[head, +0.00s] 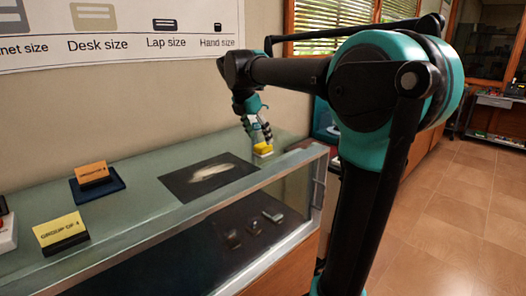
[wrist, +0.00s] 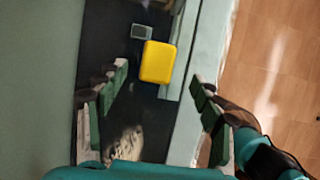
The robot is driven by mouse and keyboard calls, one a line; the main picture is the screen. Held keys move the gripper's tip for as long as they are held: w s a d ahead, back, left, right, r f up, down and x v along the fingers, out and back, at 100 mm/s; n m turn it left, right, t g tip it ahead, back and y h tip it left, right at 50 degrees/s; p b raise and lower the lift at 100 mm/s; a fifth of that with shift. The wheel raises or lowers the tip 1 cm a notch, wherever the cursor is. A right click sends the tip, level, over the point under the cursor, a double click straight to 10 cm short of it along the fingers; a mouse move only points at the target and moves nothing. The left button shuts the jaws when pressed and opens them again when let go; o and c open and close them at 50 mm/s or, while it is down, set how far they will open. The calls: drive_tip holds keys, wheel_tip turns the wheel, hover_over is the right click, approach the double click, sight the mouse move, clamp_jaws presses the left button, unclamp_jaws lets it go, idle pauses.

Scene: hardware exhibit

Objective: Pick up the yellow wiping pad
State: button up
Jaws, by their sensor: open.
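The yellow wiping pad (head: 263,150) sits on the glass top of the display case, near its right end, with a pale lower edge. In the wrist view the pad (wrist: 158,62) is a rounded yellow block beyond my fingertips and roughly between their lines. My gripper (head: 259,137) is just above the pad in the head view, pointing down. Its fingers are spread wide in the wrist view (wrist: 160,80), with nothing held between them. I cannot tell whether a finger touches the pad.
The glass case (head: 135,215) has a raised right end frame (head: 308,160). A dark picture sheet (head: 208,177), an orange sign (head: 93,172) on a blue base and a yellow sign (head: 60,231) are left of the pad. Open tiled floor (head: 450,220) is at right.

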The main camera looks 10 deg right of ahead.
sight(263, 144)
drive_tip(key=shift+w+x, duration=0.1)
drive_tip(key=shift+x, duration=1.25)
drive_tip(key=shift+w+x, duration=0.15)
drive_tip(key=shift+x, duration=1.2)
drive_tip(key=shift+r, duration=0.1)
drive_tip(key=c, duration=1.1)
